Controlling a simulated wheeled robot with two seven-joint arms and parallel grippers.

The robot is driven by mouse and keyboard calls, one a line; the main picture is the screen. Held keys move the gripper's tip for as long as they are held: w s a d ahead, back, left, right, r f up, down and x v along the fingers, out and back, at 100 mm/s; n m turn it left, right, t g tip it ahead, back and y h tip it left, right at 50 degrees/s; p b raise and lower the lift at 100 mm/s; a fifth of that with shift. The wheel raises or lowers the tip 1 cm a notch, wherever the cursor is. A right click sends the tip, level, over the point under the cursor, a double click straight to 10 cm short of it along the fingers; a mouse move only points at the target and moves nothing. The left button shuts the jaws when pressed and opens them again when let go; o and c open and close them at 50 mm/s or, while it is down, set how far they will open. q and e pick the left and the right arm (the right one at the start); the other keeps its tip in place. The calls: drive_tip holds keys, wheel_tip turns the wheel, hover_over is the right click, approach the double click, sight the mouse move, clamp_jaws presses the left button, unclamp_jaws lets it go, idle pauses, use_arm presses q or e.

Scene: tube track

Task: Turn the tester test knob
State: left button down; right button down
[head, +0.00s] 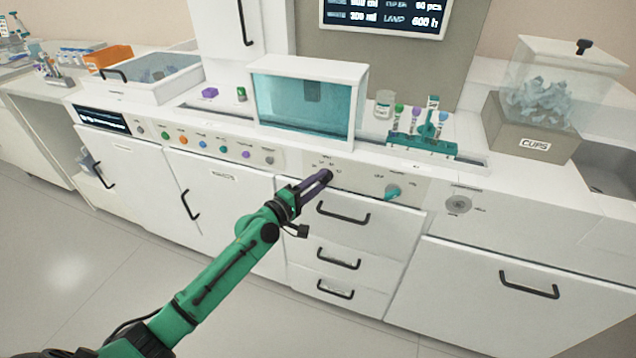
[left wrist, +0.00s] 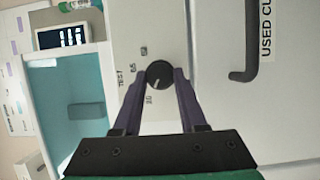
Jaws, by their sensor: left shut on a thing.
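The tester test knob (left wrist: 160,75) is a round black dial with a light pointer mark on the white front panel. Labels around it include "TEST" and several numbers. In the left wrist view my left gripper (left wrist: 160,84) has its two purple fingers on either side of the knob, shut on it. In the head view my left gripper (head: 326,177) reaches the panel below the teal-windowed tester box (head: 308,100), and its fingers hide most of the knob. My right gripper is not in view.
A teal knob (head: 392,192) sits right of my gripper on the same panel. Drawers with black handles (head: 343,213) lie below. A row of coloured buttons (head: 203,145) runs to the left. A teal rack (head: 422,146) with tubes stands on the counter.

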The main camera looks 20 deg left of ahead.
use_arm(q)
drive_tip(key=shift+r+m+p, duration=0.25)
drive_tip(key=shift+m+p, duration=0.25)
drive_tip(key=shift+p, duration=0.4)
drive_tip(key=m+p, duration=0.1)
drive_tip(key=p, duration=0.1)
drive_tip(key=m+g+y+p, duration=0.1)
drive_tip(key=p, duration=0.2)
drive_tip(key=m+p, duration=0.2)
drive_tip(key=shift+r+g+y, duration=0.25)
drive_tip(key=shift+g+y, duration=0.05)
drive_tip(key=shift+f+m+y+p, duration=0.2)
drive_tip(key=shift+m+y+p, duration=0.2)
drive_tip(key=shift+m+p, duration=0.65)
drive_tip(key=shift+n, duration=0.25)
drive_tip(key=shift+c, duration=2.3)
unclamp_jaws()
drive_tip(key=v, duration=1.4)
drive_tip(key=shift+s+a+r+p, duration=0.2)
drive_tip(key=shift+r+p, duration=0.1)
drive_tip(key=shift+p, duration=0.15)
drive_tip(key=shift+f, duration=0.1)
